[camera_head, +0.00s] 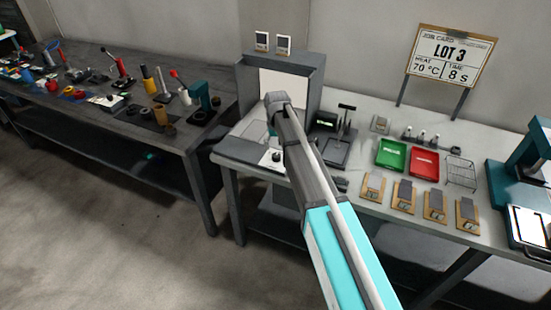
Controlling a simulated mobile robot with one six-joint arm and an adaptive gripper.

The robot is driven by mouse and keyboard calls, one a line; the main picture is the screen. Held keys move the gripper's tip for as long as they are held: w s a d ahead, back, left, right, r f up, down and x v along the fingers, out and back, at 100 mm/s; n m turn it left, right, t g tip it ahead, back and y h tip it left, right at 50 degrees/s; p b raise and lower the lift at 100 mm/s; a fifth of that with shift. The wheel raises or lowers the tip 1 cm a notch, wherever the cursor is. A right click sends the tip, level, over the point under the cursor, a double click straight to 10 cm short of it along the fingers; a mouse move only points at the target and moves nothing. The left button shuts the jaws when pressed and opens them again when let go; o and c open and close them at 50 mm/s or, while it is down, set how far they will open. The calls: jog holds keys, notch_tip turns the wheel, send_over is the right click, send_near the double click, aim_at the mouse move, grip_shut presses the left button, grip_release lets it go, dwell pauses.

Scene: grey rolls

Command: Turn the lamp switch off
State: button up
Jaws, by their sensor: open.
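A small white box with a dark round knob (276,156) sits at the front of the grey booth; it looks like the lamp switch, but its setting is too small to read. The grey booth (314,66) has a bright white back panel (283,90). My arm reaches from the lower right into the booth's front. My gripper (272,140) points down just above the white box, open and partly hidden by my wrist. I cannot tell whether it touches the box.
Right of the booth, the white bench (365,215) holds a dark stand (342,135), a green tray (391,154), a red tray (424,162), a wire rack (460,172) and several wooden boards with grey pieces. A dark bench (60,105) with many tools stands left. Open floor lies in front.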

aim_at(276, 155)
jog(key=shift+f+b, duration=2.05)
jog(key=shift+f, duration=0.3)
jog(key=c, duration=1.1)
jog(key=shift+a, duration=0.15)
jog(key=shift+c, duration=0.3)
